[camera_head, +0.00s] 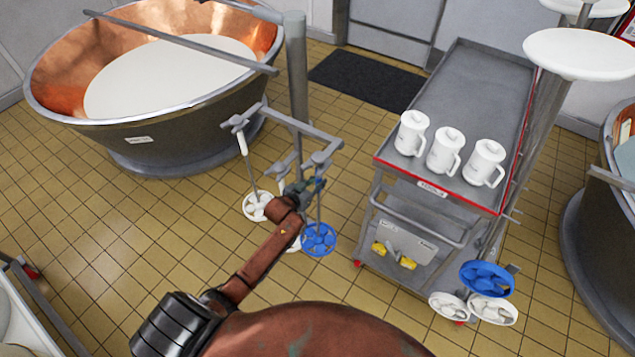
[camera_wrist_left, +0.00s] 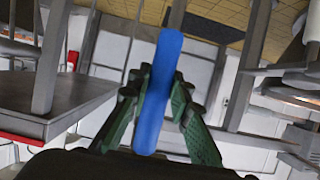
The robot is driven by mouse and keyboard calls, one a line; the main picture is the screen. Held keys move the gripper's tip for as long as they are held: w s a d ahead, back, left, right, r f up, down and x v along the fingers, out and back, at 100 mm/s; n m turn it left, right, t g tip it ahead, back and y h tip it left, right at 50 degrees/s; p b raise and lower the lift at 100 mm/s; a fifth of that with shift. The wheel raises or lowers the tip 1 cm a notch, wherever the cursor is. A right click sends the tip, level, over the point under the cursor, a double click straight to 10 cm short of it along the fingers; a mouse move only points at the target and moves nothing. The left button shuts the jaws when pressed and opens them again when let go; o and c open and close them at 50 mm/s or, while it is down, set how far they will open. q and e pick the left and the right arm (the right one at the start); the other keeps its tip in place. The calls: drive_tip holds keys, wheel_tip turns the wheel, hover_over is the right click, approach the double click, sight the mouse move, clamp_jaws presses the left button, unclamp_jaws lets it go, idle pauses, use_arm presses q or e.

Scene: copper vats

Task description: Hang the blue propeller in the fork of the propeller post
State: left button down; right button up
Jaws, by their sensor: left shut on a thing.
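My left gripper (camera_head: 316,186) is at the post's near right arm. It is shut on the blue propeller (camera_head: 319,240), whose bladed wheel hangs below the gripper on a thin rod. In the left wrist view, its blue handle (camera_wrist_left: 158,95) stands nearly upright between my green fingers (camera_wrist_left: 155,108). The gripper partly hides the fork, and I cannot tell whether the rod is seated in it. My right gripper is not in view.
A white propeller (camera_head: 256,205) hangs on the post's left side; another is mostly hidden behind my arm. A grey cart (camera_head: 455,100) with white jugs (camera_head: 446,150) stands right. A second blue propeller (camera_head: 487,278) and white ones hang farther right. A copper vat (camera_head: 150,75) is behind left.

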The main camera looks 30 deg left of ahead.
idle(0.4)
use_arm(q)
drive_tip(key=shift+w+f, duration=0.1)
drive_tip(key=shift+f, duration=0.25)
drive_tip(key=shift+w+d+f+b, duration=0.1)
drive_tip(key=shift+f+b, duration=0.25)
drive_tip(key=shift+f, duration=0.15)
idle(0.9)
drive_tip(key=c, duration=1.7)
unclamp_jaws()
drive_tip(key=shift+f, duration=0.3)
drive_tip(key=v, duration=1.2)
drive_tip(key=shift+r, duration=0.25)
